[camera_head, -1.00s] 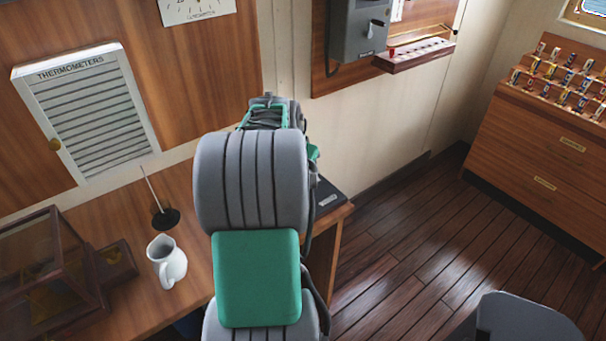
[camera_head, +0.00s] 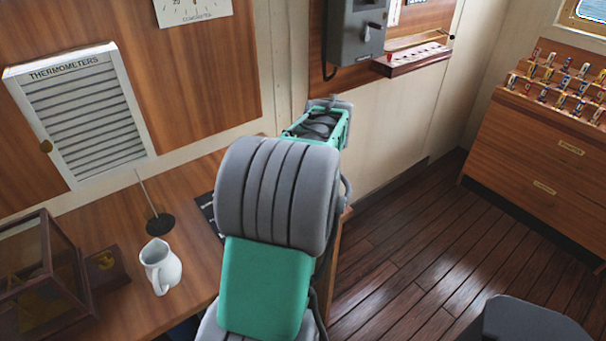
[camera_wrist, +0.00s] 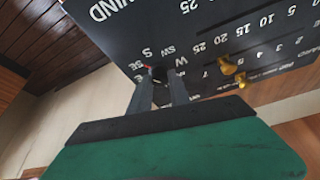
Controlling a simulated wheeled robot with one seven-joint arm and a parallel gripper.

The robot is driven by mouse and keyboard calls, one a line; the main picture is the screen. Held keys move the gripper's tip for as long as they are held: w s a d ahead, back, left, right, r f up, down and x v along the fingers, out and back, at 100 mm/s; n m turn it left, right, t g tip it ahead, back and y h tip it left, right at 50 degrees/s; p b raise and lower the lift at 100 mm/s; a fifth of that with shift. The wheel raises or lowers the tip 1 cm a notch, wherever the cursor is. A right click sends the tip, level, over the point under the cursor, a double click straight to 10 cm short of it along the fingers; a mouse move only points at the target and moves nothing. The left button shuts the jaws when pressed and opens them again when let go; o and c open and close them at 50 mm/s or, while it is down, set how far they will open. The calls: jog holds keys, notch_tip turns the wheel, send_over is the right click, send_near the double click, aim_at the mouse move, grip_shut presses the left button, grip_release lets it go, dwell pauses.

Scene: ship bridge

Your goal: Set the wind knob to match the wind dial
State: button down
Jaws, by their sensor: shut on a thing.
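The dark panel (camera_wrist: 125,50) fills the upper wrist view, upside down, with "WIND" and the letters S, SE, SW and W in white. My gripper (camera_wrist: 160,76) is at these letters, its two grey fingers shut on the wind knob (camera_wrist: 158,72). The knob is small and dark and mostly hidden between the fingers, so its pointing direction cannot be read. A small red spot shows by the fingertips. In the head view my arm hides the gripper and the knob. No dial that I can tell to be the wind dial is in view.
Two yellow knobs (camera_wrist: 229,66) stand on the panel beside number scales. The wooden desk (camera_head: 200,275) holds a white jug (camera_head: 160,266), a thin rod on a black base (camera_head: 160,223) and a glass-sided case (camera_head: 40,270). A grey wall box (camera_head: 357,38) hangs beyond my arm.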

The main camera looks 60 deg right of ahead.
jog(key=shift+d+n+y, duration=0.1)
jog(key=shift+n+y, duration=0.4)
jog(key=shift+n, duration=0.7)
jog(key=c, duration=1.2)
grip_release()
jog(key=v, duration=0.7)
jog(key=shift+s+r, duration=0.3)
